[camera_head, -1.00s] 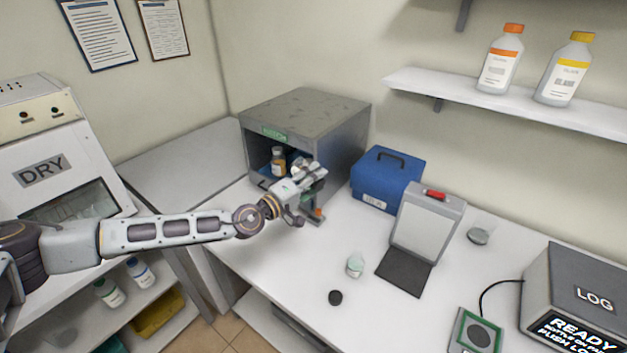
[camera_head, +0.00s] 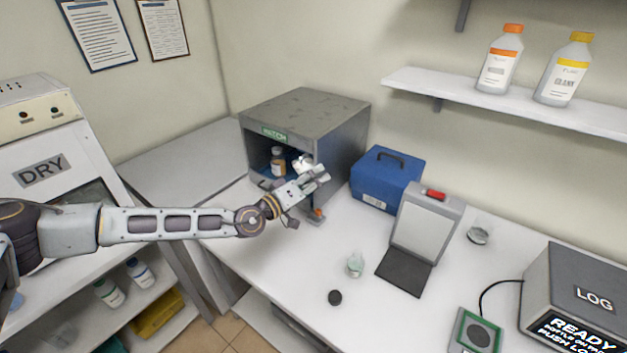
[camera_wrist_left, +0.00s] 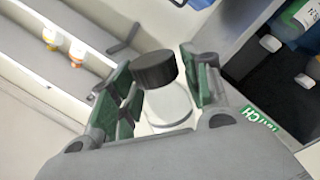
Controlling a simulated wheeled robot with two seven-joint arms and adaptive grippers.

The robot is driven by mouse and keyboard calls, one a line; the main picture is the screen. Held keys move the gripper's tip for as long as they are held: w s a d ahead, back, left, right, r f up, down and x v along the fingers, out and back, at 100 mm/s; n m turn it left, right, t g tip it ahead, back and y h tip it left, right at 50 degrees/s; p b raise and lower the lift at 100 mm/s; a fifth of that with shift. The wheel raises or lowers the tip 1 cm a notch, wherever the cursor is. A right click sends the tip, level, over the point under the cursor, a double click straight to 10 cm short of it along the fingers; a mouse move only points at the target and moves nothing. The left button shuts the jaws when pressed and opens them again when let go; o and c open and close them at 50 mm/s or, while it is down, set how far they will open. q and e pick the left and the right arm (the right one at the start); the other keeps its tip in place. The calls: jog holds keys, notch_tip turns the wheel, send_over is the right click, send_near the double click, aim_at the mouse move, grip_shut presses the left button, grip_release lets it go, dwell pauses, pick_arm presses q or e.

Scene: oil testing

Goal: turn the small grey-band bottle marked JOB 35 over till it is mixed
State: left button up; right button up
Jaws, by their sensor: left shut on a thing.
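My left gripper (camera_head: 318,174) is in front of the grey cabinet's open mouth, above the white bench. In the left wrist view, its green-padded fingers (camera_wrist_left: 160,88) are shut on a small bottle (camera_wrist_left: 168,106) with a black cap (camera_wrist_left: 154,70) and a pale body. The cap is on and points up in that picture. No JOB mark or grey band can be read on it from here. In the head view the gripper largely hides the bottle. My right gripper is not in view.
A blue case (camera_head: 385,180), a hinged panel stand (camera_head: 428,225), a small jar (camera_head: 355,264), a loose black cap (camera_head: 335,297) and the LOG box (camera_head: 580,290) stand on the bench. The bench front is mostly clear.

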pick_arm(q)
jog(key=shift+m, duration=0.6)
jog(key=shift+a, duration=0.1)
dwell(0.3)
jog(key=shift+f+n+b, duration=0.1)
jog(key=shift+n+b, duration=0.35)
jog(key=shift+n, duration=0.65)
jog(key=n, duration=0.3)
jog(key=shift+b, duration=0.35)
jog(key=shift+n, duration=0.7)
